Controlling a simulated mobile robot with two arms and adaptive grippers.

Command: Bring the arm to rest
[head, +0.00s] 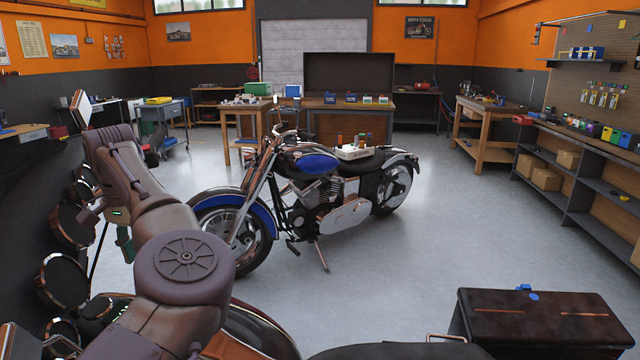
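My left arm (185,268) rises from the bottom left and bends up and to the left, in brown links with a round joint cap. Its outer end (118,160) is raised in front of the left wall, over the dark round parts at the left. The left gripper's fingers cannot be made out clearly, so I cannot tell whether they are open or shut. A pale flat piece (80,108) shows beside this end; I cannot tell whether it is held. My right arm and gripper are not in view.
A blue and black motorcycle (318,162) stands mid-floor with a white tray (352,153) of small bottles on it. A dark toolbox (540,318) is near at bottom right. Benches line the back and right. The floor (440,220) right of the motorcycle is clear.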

